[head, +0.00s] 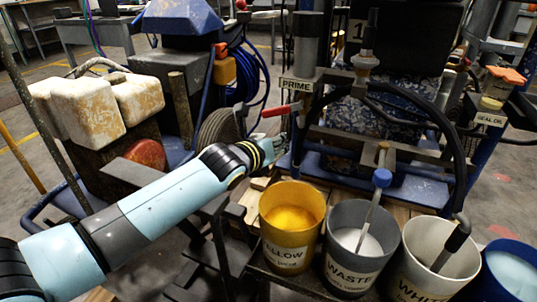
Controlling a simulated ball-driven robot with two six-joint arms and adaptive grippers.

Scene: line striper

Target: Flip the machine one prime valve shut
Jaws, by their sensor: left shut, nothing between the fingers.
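The prime valve on machine one shows a red lever (279,111) just below the PRIME label (297,85). The lever points left and slopes slightly down to the left. A plate with a 1 (357,30) is on the machine behind it. My left gripper (283,143) is shut and empty, just below the lever's right end. I cannot tell whether its fingertips touch the valve. The fingers are small and dark against the machine. My right gripper is not in view.
A yellow bucket (268,213), a grey waste bucket (336,277), a white bucket (410,253) and a blue bucket (490,290) stand in front of the machine. Stained white jugs (88,105) stand at left. Hoses (437,112) loop at right.

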